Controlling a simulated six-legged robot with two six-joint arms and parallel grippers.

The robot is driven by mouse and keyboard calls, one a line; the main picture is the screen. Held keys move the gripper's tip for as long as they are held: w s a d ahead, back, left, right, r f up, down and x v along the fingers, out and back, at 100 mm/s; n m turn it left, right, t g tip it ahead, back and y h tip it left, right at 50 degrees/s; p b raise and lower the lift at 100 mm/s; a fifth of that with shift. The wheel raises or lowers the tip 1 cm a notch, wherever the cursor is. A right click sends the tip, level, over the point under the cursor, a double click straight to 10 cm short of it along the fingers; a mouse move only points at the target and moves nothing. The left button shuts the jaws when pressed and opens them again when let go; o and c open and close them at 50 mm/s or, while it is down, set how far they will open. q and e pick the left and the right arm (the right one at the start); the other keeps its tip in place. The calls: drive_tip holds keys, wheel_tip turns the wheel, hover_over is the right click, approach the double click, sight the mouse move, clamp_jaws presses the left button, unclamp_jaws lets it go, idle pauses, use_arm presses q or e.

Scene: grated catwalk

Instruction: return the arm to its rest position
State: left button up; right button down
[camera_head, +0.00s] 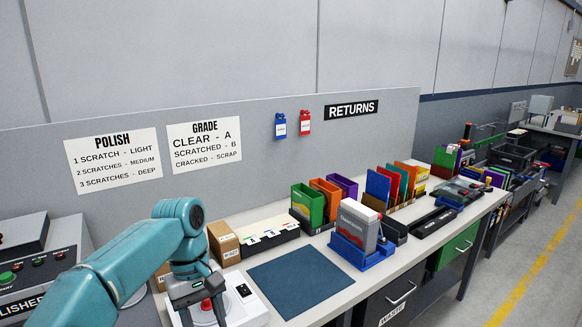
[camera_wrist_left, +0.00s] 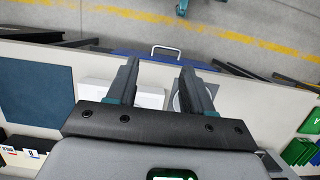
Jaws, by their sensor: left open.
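My left arm, teal, comes in from the lower left of the head view. Its left gripper (camera_head: 202,312) points down over a white device (camera_head: 246,308) at the near left of the bench. A red knob (camera_head: 207,304) shows between the fingers. In the left wrist view the gripper (camera_wrist_left: 159,74) has its two dark fingers apart, with nothing held between them. The white device also shows behind the fingers there (camera_wrist_left: 150,98). I cannot tell whether the fingers touch the device. My right gripper is in neither view.
A dark blue mat (camera_head: 300,280) lies bare right of the device. Beyond it stand a card box (camera_head: 268,238), colored bins (camera_head: 308,203) and a blue stand holding a grey case (camera_head: 356,226). A control console (camera_head: 40,265) is at the left. A wall panel (camera_head: 240,140) backs the bench.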

use_arm(q)
drive_tip(key=s+d+f+m+h, duration=0.1)
drive_tip(key=s+d+f, duration=0.1)
drive_tip(key=f, duration=1)
drive_tip(key=s+d+f+m+h, duration=0.1)
drive_tip(key=s+f+m, duration=0.1)
drive_tip(key=f, duration=1)
drive_tip(key=s+f+m+t, duration=0.1)
drive_tip(key=s+f, duration=0.5)
drive_tip(key=s, duration=0.3)
drive_tip(key=s+d+f+t, duration=0.1)
drive_tip(key=s+f, duration=0.5)
drive_tip(key=s, duration=0.4)
drive_tip(key=shift+s+d+m+t, duration=0.15)
drive_tip(key=shift+m+t, duration=0.25)
drive_tip(key=shift+c, duration=0.8)
drive_tip(key=shift+s, duration=0.1)
